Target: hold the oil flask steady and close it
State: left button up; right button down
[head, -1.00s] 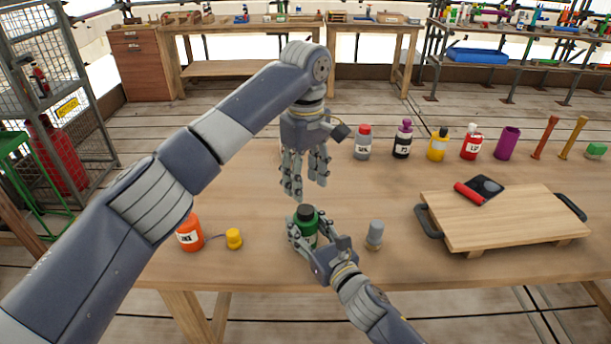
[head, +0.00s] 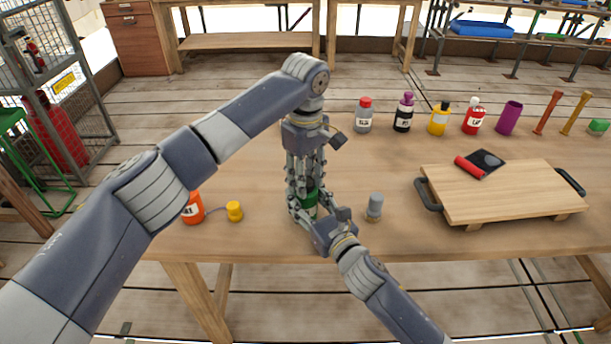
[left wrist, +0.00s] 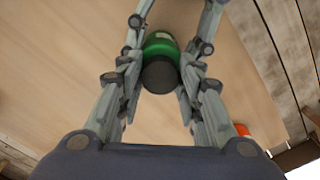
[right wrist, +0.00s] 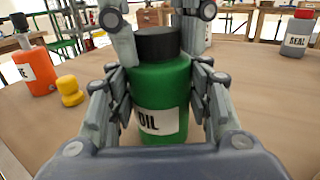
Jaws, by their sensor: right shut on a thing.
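The green oil flask (head: 311,203) stands upright on the table with its black cap on top. The right wrist view shows its OIL label (right wrist: 160,90) and the cap (right wrist: 158,42). My right gripper (head: 307,222) is shut around the flask's body. My left gripper (head: 304,188) points down from above, open, with its fingers on either side of the cap. In the left wrist view the cap (left wrist: 160,73) lies between the spread fingers. In the head view the left fingers hide the cap.
An orange bottle (head: 193,208) and a yellow cap (head: 234,211) are to the left. A grey stopper (head: 375,206) stands just right of the flask. Several bottles line the back, including a grey one (head: 363,118). A wooden board (head: 510,200) lies at right.

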pick_arm(q)
jog(key=c, duration=0.5)
jog(key=shift+o, duration=0.2)
jog(key=m, duration=0.5)
jog(key=shift+m, duration=0.3)
jog(key=m, duration=2)
jog(key=o, duration=1.3)
jog(key=shift+c, duration=0.2)
